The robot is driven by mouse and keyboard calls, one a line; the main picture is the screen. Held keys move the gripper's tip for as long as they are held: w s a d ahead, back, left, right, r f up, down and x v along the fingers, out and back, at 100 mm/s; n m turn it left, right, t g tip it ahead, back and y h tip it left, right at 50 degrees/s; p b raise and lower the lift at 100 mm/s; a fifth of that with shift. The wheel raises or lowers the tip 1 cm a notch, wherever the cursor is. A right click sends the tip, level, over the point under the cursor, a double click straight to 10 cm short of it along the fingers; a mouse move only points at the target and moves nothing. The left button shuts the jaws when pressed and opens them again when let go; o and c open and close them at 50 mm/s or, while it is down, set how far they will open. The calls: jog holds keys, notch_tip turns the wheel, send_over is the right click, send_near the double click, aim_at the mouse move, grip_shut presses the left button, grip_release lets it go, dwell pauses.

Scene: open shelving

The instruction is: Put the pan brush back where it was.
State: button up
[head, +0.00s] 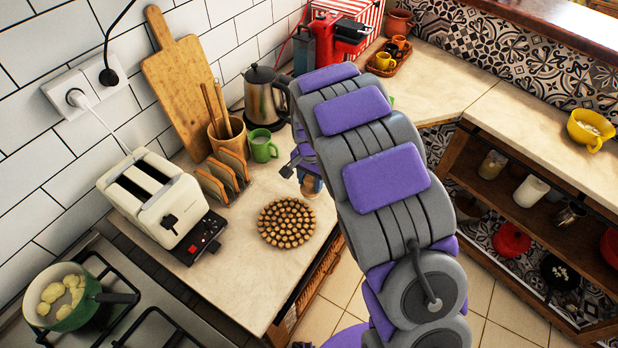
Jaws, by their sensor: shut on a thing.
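My gripper (300,165) is over the worktop near its right edge, partly hidden behind my arm. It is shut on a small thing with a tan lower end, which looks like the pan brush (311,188). Most of the brush is hidden by the gripper and arm. I cannot tell whether its lower end touches the worktop. It is just right of and behind a round brown trivet (286,222) made of small discs.
A toaster (155,195), toast rack (223,178), green mug (262,146) and kettle (264,97) line the wall side. A stove with a green pot (75,320) is front left. Open shelving (530,195) stands right. Bare worktop (235,285) shows in front of the trivet.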

aim_at(311, 177)
jog(key=w, duration=0.2)
jog(key=w+d, duration=0.1)
jog(key=shift+w+d+f+b, duration=0.1)
jog(key=shift+w+f+b, duration=0.05)
jog(key=shift+w+b, duration=0.2)
jog(key=shift+w, duration=0.3)
jog(key=shift+a+f, duration=0.2)
jog(key=shift+a, duration=0.05)
jog(key=f, duration=0.1)
jog(key=f+b, duration=0.1)
jog(key=f, duration=0.1)
jog(key=shift+a+f, duration=0.1)
jog(key=shift+a, duration=0.2)
jog(key=shift+d, duration=0.45)
jog(key=o, duration=0.7)
jog(key=shift+c, duration=0.2)
jog(key=o, duration=0.4)
jog(key=shift+a, duration=0.3)
jog(key=shift+c, duration=0.2)
jog(key=shift+d, duration=0.1)
